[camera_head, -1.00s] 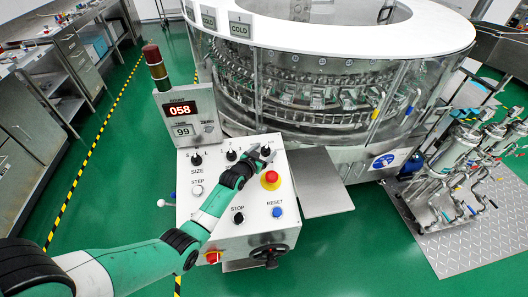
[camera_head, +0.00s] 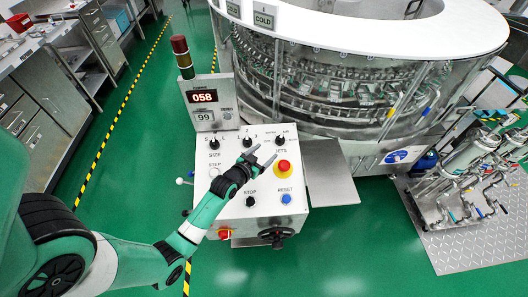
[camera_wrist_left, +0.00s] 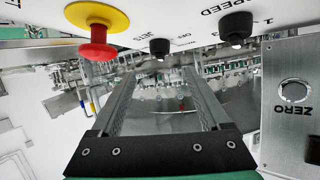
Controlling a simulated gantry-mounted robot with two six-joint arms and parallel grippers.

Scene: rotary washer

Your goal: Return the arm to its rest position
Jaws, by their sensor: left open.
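My left arm reaches in from the left in the head view, and its green and black gripper (camera_head: 262,158) hangs over the white control panel (camera_head: 232,238). The jaws are open and empty, left of the red emergency stop button (camera_head: 283,167) on its yellow base. In the left wrist view the two grey fingers (camera_wrist_left: 165,95) are spread apart with nothing between them. The emergency stop button (camera_wrist_left: 97,38) shows at upper left there, beside black knobs (camera_wrist_left: 236,28). My right gripper is not in view.
The rotary washer (camera_head: 350,85) with its white rim stands behind the panel. A display post (camera_head: 207,105) with a signal lamp rises at the panel's back left. A metal plate (camera_head: 330,172) lies right of the panel. Green floor is free in front.

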